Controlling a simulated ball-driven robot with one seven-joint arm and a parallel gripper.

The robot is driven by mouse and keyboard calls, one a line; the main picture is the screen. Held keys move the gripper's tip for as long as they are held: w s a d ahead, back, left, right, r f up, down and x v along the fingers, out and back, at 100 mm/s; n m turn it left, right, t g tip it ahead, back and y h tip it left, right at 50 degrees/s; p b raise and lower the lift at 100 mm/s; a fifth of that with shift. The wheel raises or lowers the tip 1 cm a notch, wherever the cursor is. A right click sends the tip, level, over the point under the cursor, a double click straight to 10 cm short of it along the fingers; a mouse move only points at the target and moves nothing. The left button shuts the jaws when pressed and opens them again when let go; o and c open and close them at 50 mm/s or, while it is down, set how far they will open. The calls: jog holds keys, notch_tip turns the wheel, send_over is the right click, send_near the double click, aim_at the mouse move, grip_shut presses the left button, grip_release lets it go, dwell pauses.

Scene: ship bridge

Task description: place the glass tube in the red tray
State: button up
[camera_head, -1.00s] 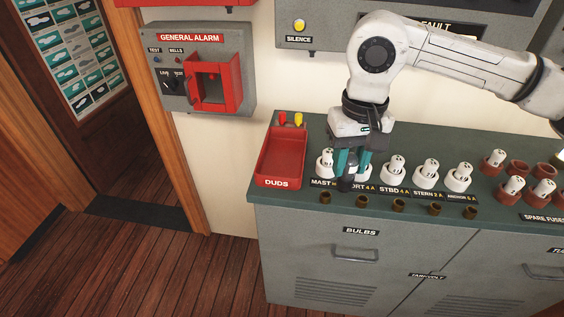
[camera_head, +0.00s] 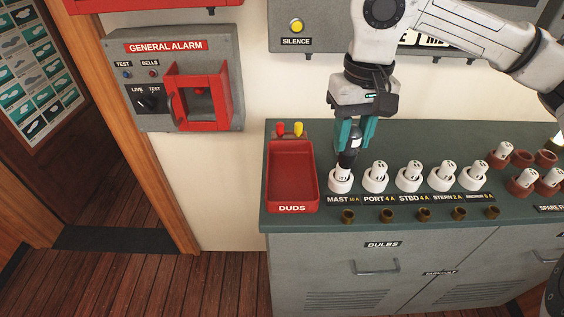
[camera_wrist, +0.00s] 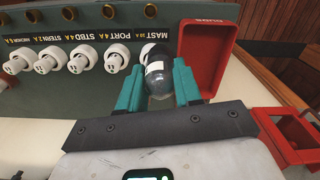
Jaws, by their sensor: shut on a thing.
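The glass tube (camera_wrist: 158,77), clear with a dark lower part, is between the fingers of my gripper (camera_wrist: 159,92) in the wrist view. In the head view my gripper (camera_head: 355,137) is shut on it, and the tube (camera_head: 347,158) shows as a dark, slightly tilted piece. Its lower end overlaps the white MAST fuse (camera_head: 341,177); I cannot tell whether they touch. The red tray (camera_head: 292,201), marked DUDS, is just left of my gripper on the counter. Its visible floor looks empty. In the wrist view the tray (camera_wrist: 222,40) is to the right of the fingers.
White fuses in round holders (camera_head: 409,176) stand in a row right of MAST, with small brass rings (camera_head: 424,214) in front. Red and yellow knobs (camera_head: 289,129) stand behind the tray. The red-framed alarm box (camera_head: 198,95) is on the wall at left. Brown holders (camera_head: 522,181) are farther right.

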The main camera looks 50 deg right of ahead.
jog(key=w+f+p, duration=0.1)
jog(key=w+f, duration=0.2)
jog(key=w, duration=0.1)
jog(key=w+f+p, duration=0.2)
jog(key=w+f, duration=0.2)
jog(key=w+f+p, duration=0.1)
jog(key=w+f, duration=0.3)
jog(key=shift+w+p, duration=0.35)
jog(key=shift+w, duration=0.05)
jog(key=shift+d+f, duration=0.1)
jog(key=shift+f, duration=0.6)
jog(key=shift+f, duration=0.2)
jog(key=o, duration=1)
jog(key=shift+o, duration=0.2)
jog(key=shift+r, duration=0.1)
notch_tip(320, 180, up, 12)
jog(key=b, duration=0.2)
jog(key=shift+r, duration=0.15)
